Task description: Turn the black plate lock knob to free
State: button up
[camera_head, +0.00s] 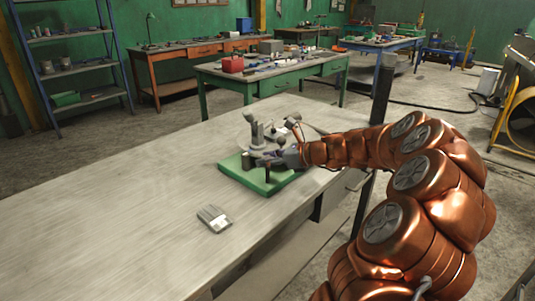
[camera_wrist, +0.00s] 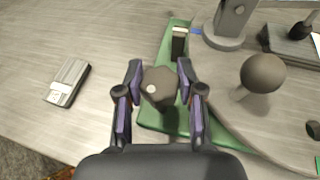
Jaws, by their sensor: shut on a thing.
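In the wrist view, a dark knob (camera_wrist: 158,84) with a pale dot on top sits between the two fingers of my gripper (camera_wrist: 160,82). The fingers are closed against its left and right sides. The knob is by the edge of a green base (camera_wrist: 172,48), which carries a grey device. In the head view, my gripper (camera_head: 278,160) is low over the green base (camera_head: 265,186), at the device's front, and the knob is mostly hidden there. The text or marks for the lock's position cannot be made out.
A larger round ball knob (camera_wrist: 263,73) stands right of my gripper. A grey upright post (camera_wrist: 230,15) on a round foot is behind it. A small grey box (camera_head: 214,218) with a pale label lies on the bench (camera_head: 120,210). The bench's left part is clear.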

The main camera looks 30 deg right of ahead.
jog(key=n+g+y+p, duration=0.1)
jog(key=n+y+p, duration=0.1)
jog(key=p, duration=0.1)
jog(key=shift+d+r+n+g, duration=0.1)
jog(key=shift+n+g, duration=0.2)
jog(key=shift+g, duration=0.1)
jog(key=shift+n+g+y+p, duration=1.4)
jog(key=shift+n+g+p, duration=0.1)
jog(key=shift+n+p, duration=0.15)
jog(key=o, duration=1.1)
jog(key=shift+o, duration=0.2)
jog(key=shift+s+d+r, duration=0.1)
jog(key=shift+s+d, duration=0.15)
jog(key=shift+d, duration=0.15)
jog(key=s+d, duration=0.6)
jog(key=d, duration=0.4)
jog(key=shift+d, duration=0.15)
